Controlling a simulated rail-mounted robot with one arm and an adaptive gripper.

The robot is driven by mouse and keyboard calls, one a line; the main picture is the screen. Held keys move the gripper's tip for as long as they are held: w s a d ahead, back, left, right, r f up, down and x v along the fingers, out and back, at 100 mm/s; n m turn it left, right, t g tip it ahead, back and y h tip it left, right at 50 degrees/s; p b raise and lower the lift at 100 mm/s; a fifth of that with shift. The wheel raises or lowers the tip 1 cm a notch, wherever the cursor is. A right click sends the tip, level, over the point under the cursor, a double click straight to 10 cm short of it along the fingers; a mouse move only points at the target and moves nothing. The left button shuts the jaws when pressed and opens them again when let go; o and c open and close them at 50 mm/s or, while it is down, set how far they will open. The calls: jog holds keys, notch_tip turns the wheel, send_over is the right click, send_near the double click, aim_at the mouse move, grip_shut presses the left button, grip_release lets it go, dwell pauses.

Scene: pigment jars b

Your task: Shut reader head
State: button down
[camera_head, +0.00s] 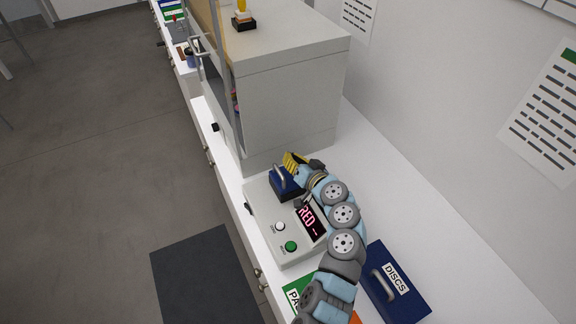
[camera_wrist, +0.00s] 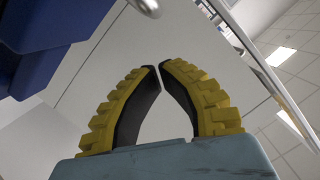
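The reader (camera_head: 262,215) is a pale box on the counter with a red-lettered display (camera_head: 311,222), a white button and a green button. Its dark blue reader head (camera_head: 285,186), with a metal handle (camera_head: 279,173), is at the far end; whether it is fully down I cannot tell. Blue parts (camera_wrist: 45,25) show at upper left in the wrist view. My gripper (camera_head: 291,159) has yellow-backed fingers just beyond the head, beside the cabinet. Contact with the head is not visible.
A large grey cabinet (camera_head: 290,100) stands close behind the reader and my gripper. A blue box labelled DISCS (camera_head: 397,285) and a green labelled item (camera_head: 297,291) lie near the front. The counter (camera_head: 400,200) along the wall at right is clear.

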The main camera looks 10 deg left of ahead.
jog(key=b+v, duration=0.1)
jog(key=v, duration=0.9)
jog(key=shift+r, duration=0.1)
